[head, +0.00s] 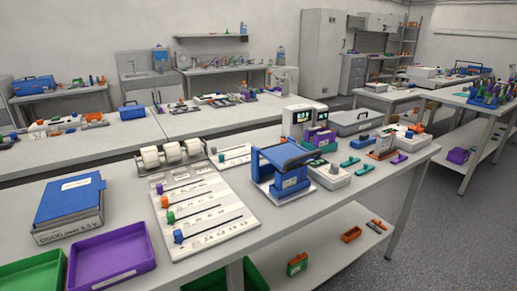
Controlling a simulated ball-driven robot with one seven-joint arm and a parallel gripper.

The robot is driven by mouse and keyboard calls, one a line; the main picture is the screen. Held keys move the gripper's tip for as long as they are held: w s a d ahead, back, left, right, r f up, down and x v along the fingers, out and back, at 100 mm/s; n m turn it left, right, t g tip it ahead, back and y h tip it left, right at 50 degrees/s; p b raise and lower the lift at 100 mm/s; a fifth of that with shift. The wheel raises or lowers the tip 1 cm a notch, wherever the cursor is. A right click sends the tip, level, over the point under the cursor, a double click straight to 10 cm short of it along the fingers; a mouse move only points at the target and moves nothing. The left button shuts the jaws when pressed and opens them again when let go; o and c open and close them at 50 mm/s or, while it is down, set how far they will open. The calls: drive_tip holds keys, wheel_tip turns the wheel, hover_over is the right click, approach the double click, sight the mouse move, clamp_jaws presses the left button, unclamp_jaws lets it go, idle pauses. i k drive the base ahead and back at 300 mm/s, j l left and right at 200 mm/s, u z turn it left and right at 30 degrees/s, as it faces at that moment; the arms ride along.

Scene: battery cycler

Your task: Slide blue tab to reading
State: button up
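A white slider board (225,221) lies on the near table, left of the blue-framed device. It has several slots with printed scales, each with a coloured tab near its left end. The blue tab (178,236) stands in the lowest slot, the one nearest me, at the left end of its scale. The scale numbers are too small to read surely. My gripper is not in view.
A blue-framed device (284,166) stands right of the board. A blue box (70,201) and a purple tray (110,257) are to the left. A rack of white rolls (172,154) is behind. Bare table lies right of the board's front edge.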

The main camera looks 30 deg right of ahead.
sight(178, 234)
drive_tip(key=i+l+z, duration=0.15)
drive_tip(key=l, duration=0.2)
drive_tip(key=i+l+z, duration=0.15)
drive_tip(key=l, duration=0.2)
drive_tip(key=i+l+z, duration=0.15)
drive_tip(key=i+l, duration=0.15)
